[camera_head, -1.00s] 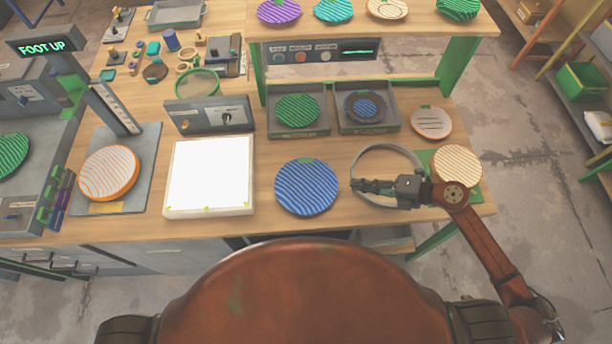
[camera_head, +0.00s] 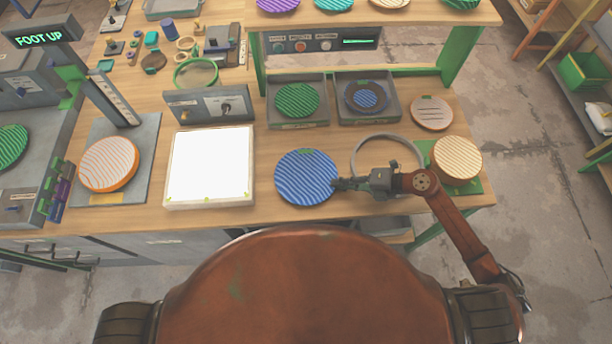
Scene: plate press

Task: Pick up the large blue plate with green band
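The large blue plate (camera_head: 303,178) lies flat on the wooden table in front of me, with wavy light stripes. A small green patch shows at its top edge. My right gripper (camera_head: 338,184) is at the plate's right edge, its fingertips pointing left and overlapping the rim in the picture. I cannot tell whether the fingers touch the plate or whether they are open or shut. My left gripper is not in view.
A white light panel (camera_head: 211,166) lies left of the plate. A grey ring (camera_head: 392,140) lies behind my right gripper. An orange-edged striped plate (camera_head: 457,158) sits on a green mat to the right. Two grey trays (camera_head: 298,124) with plates stand behind.

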